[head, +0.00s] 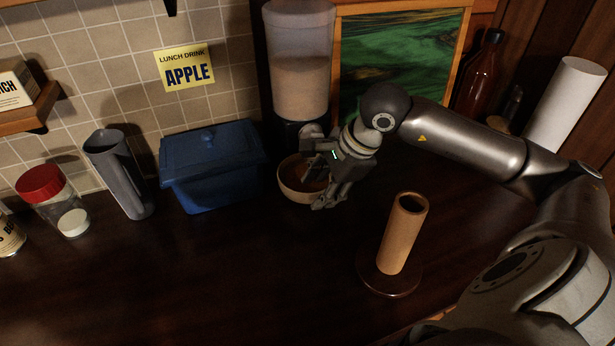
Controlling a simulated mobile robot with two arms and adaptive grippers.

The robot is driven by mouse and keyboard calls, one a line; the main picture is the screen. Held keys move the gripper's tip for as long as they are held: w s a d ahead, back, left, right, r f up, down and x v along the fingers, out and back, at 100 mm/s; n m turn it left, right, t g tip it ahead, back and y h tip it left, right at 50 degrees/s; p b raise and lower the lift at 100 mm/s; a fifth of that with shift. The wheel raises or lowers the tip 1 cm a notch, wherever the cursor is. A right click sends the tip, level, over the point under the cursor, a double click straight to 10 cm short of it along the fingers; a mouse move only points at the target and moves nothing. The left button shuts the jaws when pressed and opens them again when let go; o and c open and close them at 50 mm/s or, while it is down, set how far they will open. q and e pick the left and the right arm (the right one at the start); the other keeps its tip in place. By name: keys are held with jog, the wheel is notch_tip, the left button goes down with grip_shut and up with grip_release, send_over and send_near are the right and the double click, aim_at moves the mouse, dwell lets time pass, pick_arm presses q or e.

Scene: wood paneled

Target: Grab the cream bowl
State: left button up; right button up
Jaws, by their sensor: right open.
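The cream bowl (289,191) stands on the dark wooden counter, just in front of the cereal dispenser (300,75). My right gripper (312,188) is open at the bowl, with its fingers over the right part of it. One finger appears over the bowl's inside and the other near its front right side. The gripper hides the bowl's right side, and I cannot tell whether the fingers touch it. My left gripper is not in view.
A blue lidded box (212,170) stands close left of the bowl. A cardboard tube on a round wooden base (400,240) stands front right. A grey container (120,175) and red-lidded jar (55,200) stand at left. The front left counter is clear.

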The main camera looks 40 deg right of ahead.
jog(key=shift+x, duration=1)
grip_shut()
jog(key=shift+r, duration=0.1)
